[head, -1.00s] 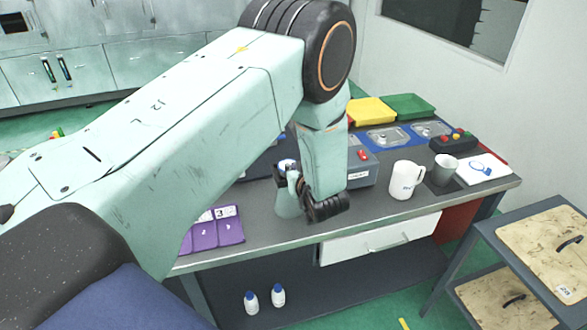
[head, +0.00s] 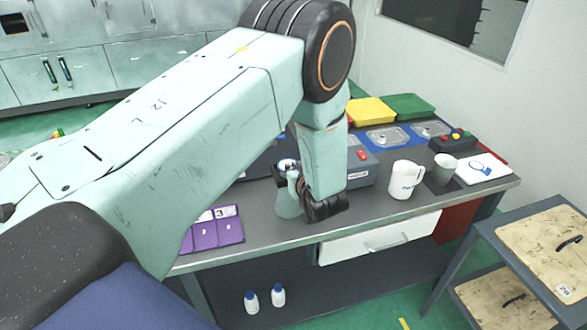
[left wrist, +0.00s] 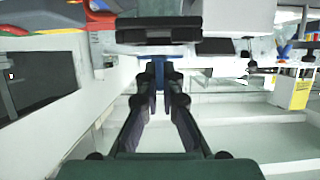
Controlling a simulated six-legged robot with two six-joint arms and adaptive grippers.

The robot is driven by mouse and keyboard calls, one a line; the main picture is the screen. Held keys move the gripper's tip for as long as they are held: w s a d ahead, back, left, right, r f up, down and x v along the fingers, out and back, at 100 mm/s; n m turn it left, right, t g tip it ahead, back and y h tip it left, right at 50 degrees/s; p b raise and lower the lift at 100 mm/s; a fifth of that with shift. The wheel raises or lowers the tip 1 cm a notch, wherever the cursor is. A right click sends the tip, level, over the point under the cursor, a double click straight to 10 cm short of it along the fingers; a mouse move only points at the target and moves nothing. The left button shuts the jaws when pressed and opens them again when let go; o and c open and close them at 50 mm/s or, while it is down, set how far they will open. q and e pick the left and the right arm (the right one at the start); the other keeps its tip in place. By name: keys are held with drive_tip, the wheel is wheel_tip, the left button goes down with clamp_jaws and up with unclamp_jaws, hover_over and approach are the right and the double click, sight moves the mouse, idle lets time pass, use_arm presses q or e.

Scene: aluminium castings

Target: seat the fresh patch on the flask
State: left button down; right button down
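My left arm reaches from the left across the bench in the head view. Its left gripper (head: 297,184) is low over the bench, partly hidden by my own wrist. A pale conical shape, which looks like the flask (head: 288,204), stands right beside it. A round white top with a dark blue rim (head: 287,165) shows just above. I cannot tell whether it touches the gripper. In the left wrist view the two fingers (left wrist: 160,82) converge with a narrow blue strip between or behind their tips. I cannot make out the fresh patch for certain. My right gripper is out of view.
A grey box with a red button (head: 362,168) stands close right of my wrist. A white mug (head: 405,180) and grey cup (head: 444,169) stand farther right. Yellow (head: 371,111) and green (head: 408,106) bins are behind.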

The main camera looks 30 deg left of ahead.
use_arm(q)
drive_tip(key=shift+d, duration=0.1)
idle(0.5)
drive_tip(key=shift+f+b, duration=0.9)
drive_tip(key=shift+f, duration=0.3)
drive_tip(key=c, duration=1.4)
unclamp_jaws()
drive_tip(key=shift+f, duration=0.1)
drive_tip(key=shift+c, duration=0.2)
drive_tip(key=shift+s, duration=0.1)
drive_tip(key=v, duration=0.7)
drive_tip(key=shift+r, duration=0.3)
drive_tip(key=shift+d, duration=0.1)
